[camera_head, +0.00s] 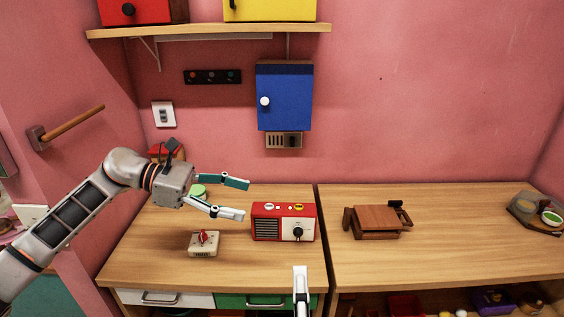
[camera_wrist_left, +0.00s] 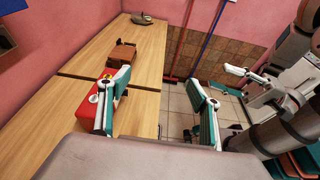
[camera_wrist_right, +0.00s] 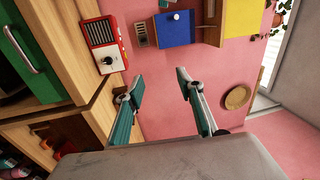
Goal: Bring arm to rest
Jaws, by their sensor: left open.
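My left arm (camera_head: 75,215) comes in from the left in the head view. Its gripper (camera_head: 246,199) is above the left worktop, to the upper left of the red radio (camera_head: 270,222). Its two fingers are apart with nothing between them, as the left wrist view (camera_wrist_left: 158,80) also shows. Of my right gripper only one pale finger shows in the head view, low in the middle in front of the worktop. In the right wrist view my right gripper (camera_wrist_right: 160,78) has its fingers apart and empty.
A white box with a red knob (camera_head: 204,243) stands left of the radio. A brown wooden item (camera_head: 376,222) sits on the right worktop. A blue cabinet (camera_head: 285,97) hangs on the wall under a shelf (camera_head: 210,31). The right worktop has bare room.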

